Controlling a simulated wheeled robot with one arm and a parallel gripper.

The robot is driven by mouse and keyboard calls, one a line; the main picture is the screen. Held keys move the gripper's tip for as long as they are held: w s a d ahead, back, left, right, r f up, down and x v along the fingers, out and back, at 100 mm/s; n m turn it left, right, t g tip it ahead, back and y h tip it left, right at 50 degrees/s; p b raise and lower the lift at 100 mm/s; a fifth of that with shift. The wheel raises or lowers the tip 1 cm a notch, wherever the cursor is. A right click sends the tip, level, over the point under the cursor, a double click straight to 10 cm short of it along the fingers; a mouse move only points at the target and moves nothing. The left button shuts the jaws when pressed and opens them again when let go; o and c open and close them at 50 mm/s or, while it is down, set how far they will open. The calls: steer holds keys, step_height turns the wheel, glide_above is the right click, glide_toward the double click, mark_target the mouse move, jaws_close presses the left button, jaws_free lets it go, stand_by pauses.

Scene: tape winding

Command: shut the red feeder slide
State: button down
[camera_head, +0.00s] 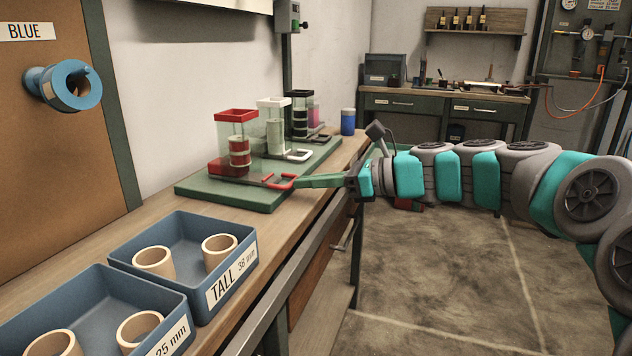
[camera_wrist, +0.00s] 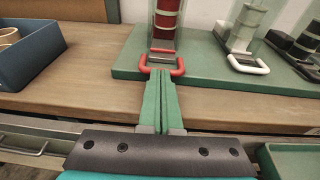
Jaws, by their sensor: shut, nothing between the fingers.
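The red feeder (camera_head: 237,143) stands at the left end of a green base board, with red rolls stacked in its clear housing. Its slide ends in a red U-shaped handle (camera_head: 280,180) that sticks out toward the bench front. The handle also shows in the wrist view (camera_wrist: 162,67). My gripper (camera_head: 299,182) is shut and empty, its green fingers level and pointing at the handle. In the wrist view my fingertips (camera_wrist: 160,75) are at the handle's front bar. I cannot tell whether they touch it.
A white-handled feeder (camera_head: 274,125) and a black one (camera_head: 301,115) stand beyond the red one on the board (camera_head: 225,198). A blue cup (camera_head: 348,121) is past them. Blue trays (camera_head: 184,225) with tan rings are nearer. Bare bench lies before the board.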

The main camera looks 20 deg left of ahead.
mark_target(270, 179)
steer(key=a+p, duration=0.3)
steer(key=shift+w+a+r, duration=0.1)
steer(key=shift+a+r, duration=0.1)
steer(key=shift+a, duration=0.05)
steer(key=shift+f, duration=0.15)
